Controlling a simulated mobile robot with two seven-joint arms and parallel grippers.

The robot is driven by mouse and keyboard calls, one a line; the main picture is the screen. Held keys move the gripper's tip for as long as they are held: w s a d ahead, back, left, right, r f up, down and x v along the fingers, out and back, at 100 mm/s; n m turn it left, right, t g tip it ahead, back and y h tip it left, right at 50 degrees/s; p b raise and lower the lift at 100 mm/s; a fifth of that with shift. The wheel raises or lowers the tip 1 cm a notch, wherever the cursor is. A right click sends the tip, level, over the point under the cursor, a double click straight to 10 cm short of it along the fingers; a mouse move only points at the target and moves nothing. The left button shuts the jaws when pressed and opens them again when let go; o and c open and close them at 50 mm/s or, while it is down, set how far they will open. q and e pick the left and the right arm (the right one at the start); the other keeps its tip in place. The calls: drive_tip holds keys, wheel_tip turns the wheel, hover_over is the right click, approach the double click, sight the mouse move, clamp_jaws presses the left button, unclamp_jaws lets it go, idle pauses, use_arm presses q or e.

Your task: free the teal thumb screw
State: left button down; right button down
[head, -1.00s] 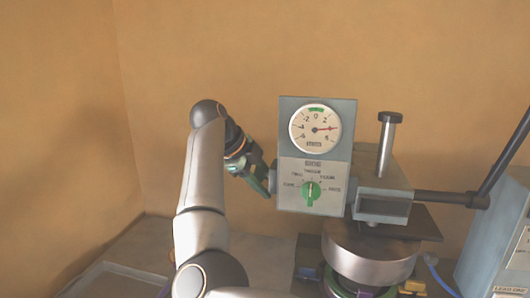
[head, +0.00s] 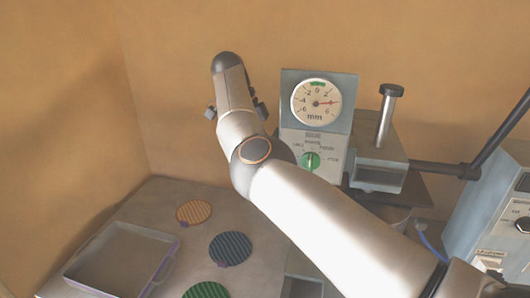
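No teal thumb screw can be made out; the arm hides part of the press. The press has a grey panel with a round dial gauge (head: 316,103) and a green knob (head: 310,161). To their right is a grey press head (head: 378,178) with an upright black-capped post (head: 388,115). My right arm comes in from the lower right and crosses in front of the press. My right gripper (head: 235,110) is left of the gauge panel, mostly hidden behind its own wrist, so its opening is unclear. My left gripper is out of view.
On the table at left lie an orange ribbed disc (head: 194,212), a dark ribbed disc (head: 230,248) and a green disc (head: 205,291). A shallow grey tray (head: 76,281) stands beside them. A grey box (head: 475,222) and dark bar (head: 435,168) are at right.

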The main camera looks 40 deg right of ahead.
idle(0.4)
drive_tip(key=shift+c, duration=1.8)
unclamp_jaws()
